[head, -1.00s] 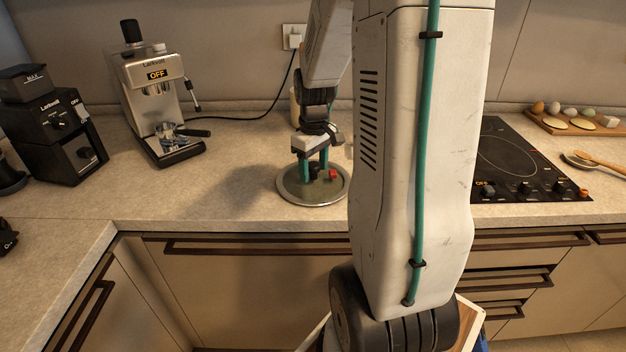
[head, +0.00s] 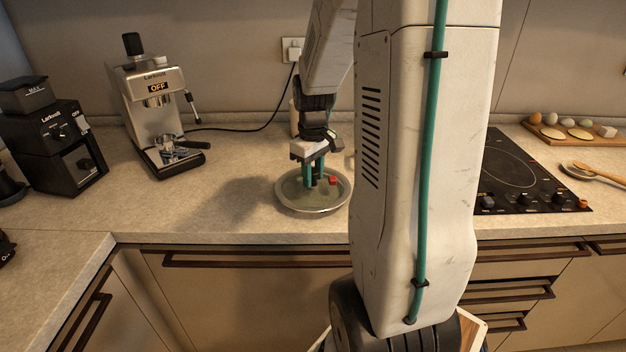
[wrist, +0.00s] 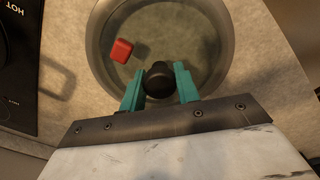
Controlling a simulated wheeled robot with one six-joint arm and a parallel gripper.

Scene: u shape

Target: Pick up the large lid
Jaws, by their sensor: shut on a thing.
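The large lid (head: 290,205) is a round glass disc with a wide metal rim, lying on or very near the counter left of my arm column. Its black knob (wrist: 159,80) shows clearly in the wrist view, between my teal fingers. My gripper (head: 313,183) points down over the lid's middle and is shut on the knob; it also shows in the wrist view (wrist: 160,90). A small red block (head: 333,181) appears within the rim, and in the wrist view (wrist: 122,50) it is left of the knob. I cannot tell whether it is on or under the glass.
An espresso machine (head: 150,95) and a black grinder (head: 55,135) stand at the left. A black hob (head: 515,170) is at the right, with an egg board (head: 565,138) behind it. The counter left of the lid is clear.

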